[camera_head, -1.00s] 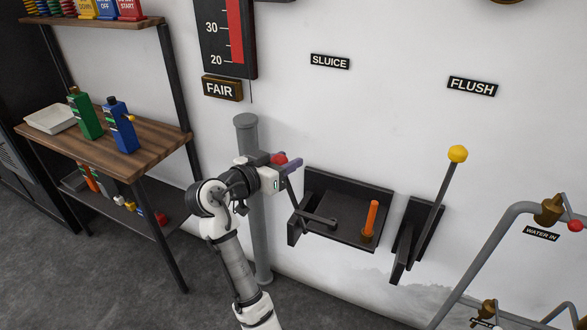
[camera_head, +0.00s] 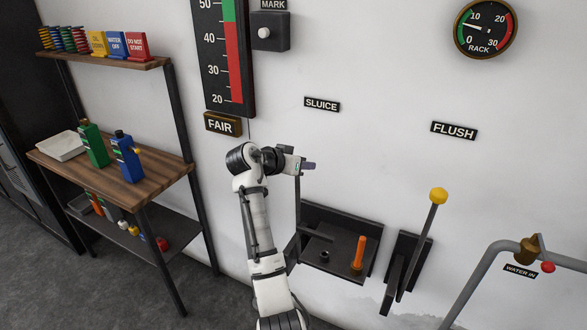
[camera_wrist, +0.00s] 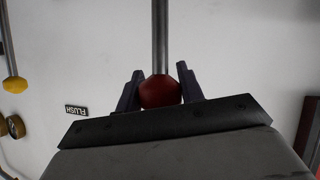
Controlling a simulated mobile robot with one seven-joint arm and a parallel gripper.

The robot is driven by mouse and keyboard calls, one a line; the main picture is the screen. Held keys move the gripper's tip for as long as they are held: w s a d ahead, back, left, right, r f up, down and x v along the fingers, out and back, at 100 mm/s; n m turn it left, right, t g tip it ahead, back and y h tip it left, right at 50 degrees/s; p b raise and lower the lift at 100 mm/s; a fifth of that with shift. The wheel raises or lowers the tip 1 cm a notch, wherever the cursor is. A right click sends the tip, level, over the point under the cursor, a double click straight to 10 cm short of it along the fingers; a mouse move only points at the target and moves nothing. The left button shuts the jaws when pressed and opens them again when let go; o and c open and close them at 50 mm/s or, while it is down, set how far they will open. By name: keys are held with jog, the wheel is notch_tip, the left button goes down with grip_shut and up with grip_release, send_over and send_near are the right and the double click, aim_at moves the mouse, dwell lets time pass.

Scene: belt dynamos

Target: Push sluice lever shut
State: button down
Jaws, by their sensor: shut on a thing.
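The sluice lever is a thin dark rod (camera_head: 298,203) rising from a black wall bracket (camera_head: 345,226) below the SLUICE sign (camera_head: 322,104). In the head view the rod stands nearly upright, and my gripper (camera_head: 306,165) is at its top, hiding the knob. In the wrist view the lever's red knob (camera_wrist: 160,91) sits between my two dark fingers, with the grey rod running away from it. My gripper is shut on the knob. An orange pin (camera_head: 359,252) stands on the bracket's shelf, beside a small dark socket (camera_head: 324,256).
The yellow-knobbed flush lever (camera_head: 438,196) stands to the right, clear of my gripper. Grey pipes with a red-handled valve (camera_head: 547,267) are further right. A wooden shelf (camera_head: 150,178) with bottles is at the left.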

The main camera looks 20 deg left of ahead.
jog(key=w, duration=0.2)
jog(key=shift+w+r+g+p, duration=0.3)
jog(key=shift+g, duration=0.1)
jog(key=shift+d, duration=0.1)
jog(key=c, duration=1.2)
grip_release()
jog(key=shift+w, duration=0.1)
jog(key=o, duration=0.3)
jog(key=shift+w+f, duration=0.15)
jog(key=shift+f, duration=0.15)
jog(key=shift+s+r, duration=0.1)
jog(key=shift+s, duration=0.15)
jog(key=b+v, duration=0.4)
jog(key=v, duration=0.9)
jog(key=shift+s+r, duration=0.2)
